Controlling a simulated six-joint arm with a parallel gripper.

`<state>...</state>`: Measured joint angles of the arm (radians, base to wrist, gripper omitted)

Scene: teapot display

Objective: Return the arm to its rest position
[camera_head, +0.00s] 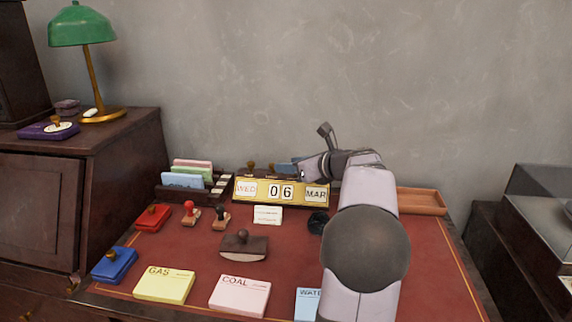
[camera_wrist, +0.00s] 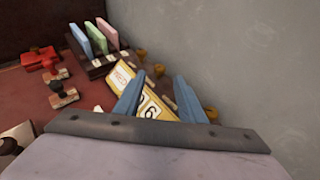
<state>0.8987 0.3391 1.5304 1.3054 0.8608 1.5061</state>
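My arm rises from the lower right of the desk in the head view and bends left at the top. My gripper (camera_head: 288,167) is just above and behind the desk calendar (camera_head: 281,191), near the wall. In the wrist view my gripper (camera_wrist: 158,92) has its two blue-grey fingers apart with nothing held between them. The yellow-framed calendar (camera_wrist: 124,77) shows beyond and between the fingers there, partly hidden by them. Whether a finger touches it cannot be told.
Left of the calendar stands a dark rack with coloured cards (camera_head: 183,179). Stamps (camera_head: 190,213), ink pads (camera_head: 114,264), a blotter (camera_head: 243,246) and note pads (camera_head: 164,285) cover the desk. A wooden tray (camera_head: 422,201) lies right of my arm. The wall (camera_head: 400,80) is close behind.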

